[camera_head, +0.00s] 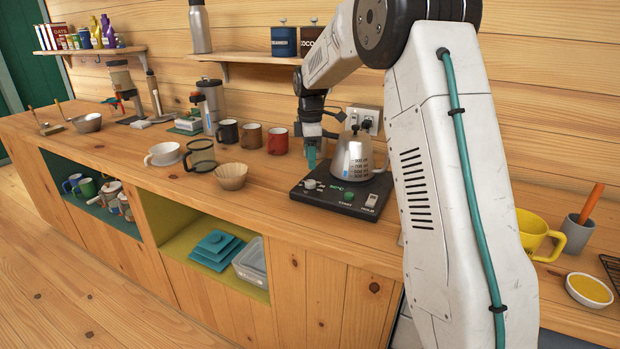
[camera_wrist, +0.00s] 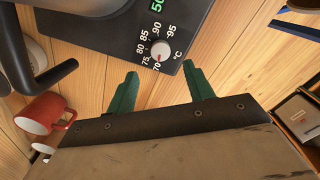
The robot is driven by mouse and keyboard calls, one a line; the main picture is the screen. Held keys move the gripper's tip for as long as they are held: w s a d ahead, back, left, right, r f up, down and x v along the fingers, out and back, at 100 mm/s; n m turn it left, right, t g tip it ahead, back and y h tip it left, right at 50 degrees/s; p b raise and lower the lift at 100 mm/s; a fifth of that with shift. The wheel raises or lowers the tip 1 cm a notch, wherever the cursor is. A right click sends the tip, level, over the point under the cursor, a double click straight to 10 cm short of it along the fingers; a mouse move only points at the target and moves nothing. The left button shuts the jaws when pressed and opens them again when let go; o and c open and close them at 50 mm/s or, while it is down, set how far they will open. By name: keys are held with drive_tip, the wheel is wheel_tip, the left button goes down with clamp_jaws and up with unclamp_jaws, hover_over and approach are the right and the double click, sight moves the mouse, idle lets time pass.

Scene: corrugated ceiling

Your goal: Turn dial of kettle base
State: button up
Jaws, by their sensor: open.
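The kettle base (camera_head: 325,208) is a black plate on the wooden counter, with green digits lit on it. The kettle (camera_head: 352,158) stands on its back part. The small pale dial (camera_head: 310,184) is at the base's left; in the wrist view, the dial (camera_wrist: 161,51) has a temperature scale around it and a red mark pointing toward the 70 end. My gripper (camera_head: 311,160) hangs just above the dial's side of the base. In the wrist view, its two green fingers (camera_wrist: 161,68) are apart and empty, with the dial just beyond their tips. No contact with the dial shows.
A paper-filter-like bowl (camera_head: 231,176), a red mug (camera_head: 278,141) and a glass carafe (camera_head: 200,156) stand left of the base. A wall outlet (camera_head: 365,119) is behind the kettle. The counter front of the base is clear.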

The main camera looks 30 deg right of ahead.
sight(310, 181)
wheel_tip(310, 181, down, 7)
drive_tip(key=shift+f, duration=0.2)
idle(0.3)
drive_tip(key=c, duration=1)
